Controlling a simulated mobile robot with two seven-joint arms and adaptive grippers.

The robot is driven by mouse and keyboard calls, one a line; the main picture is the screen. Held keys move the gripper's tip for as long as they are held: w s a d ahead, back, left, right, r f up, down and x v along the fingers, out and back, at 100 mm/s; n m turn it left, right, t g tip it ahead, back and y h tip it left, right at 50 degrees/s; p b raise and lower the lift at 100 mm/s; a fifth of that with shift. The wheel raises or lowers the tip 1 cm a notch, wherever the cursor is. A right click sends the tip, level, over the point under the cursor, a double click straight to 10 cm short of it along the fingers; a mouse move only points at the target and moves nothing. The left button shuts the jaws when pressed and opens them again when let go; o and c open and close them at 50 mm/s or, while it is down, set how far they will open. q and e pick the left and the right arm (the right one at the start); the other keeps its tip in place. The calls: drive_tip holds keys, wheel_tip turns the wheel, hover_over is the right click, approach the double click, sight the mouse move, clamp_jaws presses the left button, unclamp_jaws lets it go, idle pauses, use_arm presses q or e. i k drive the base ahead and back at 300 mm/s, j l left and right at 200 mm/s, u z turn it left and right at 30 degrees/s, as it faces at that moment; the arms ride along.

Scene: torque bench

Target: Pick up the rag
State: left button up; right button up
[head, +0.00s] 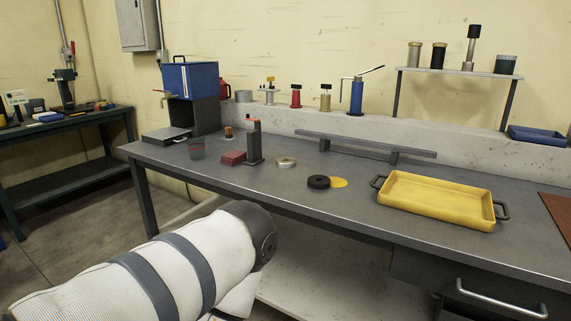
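A small, flat dark red thing (232,158) lies on the grey workbench (300,210), left of the middle. It looks like a folded rag, but it is too small to be sure. It lies just left of a dark upright block with a red top (254,144). My white arm with dark bands comes in from the lower left and ends in front of the bench's near edge. Neither of my grippers shows in the head view.
A yellow tray (437,199) with dark handles stands on the right. A black disc (318,182), a yellow disc (339,183) and a metal ring (286,162) lie mid-bench. A clear cup (196,149) stands left of the red thing. A long grey bar (365,146) lies behind.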

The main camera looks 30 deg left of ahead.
sight(236, 157)
drive_tip(key=u, duration=1.35)
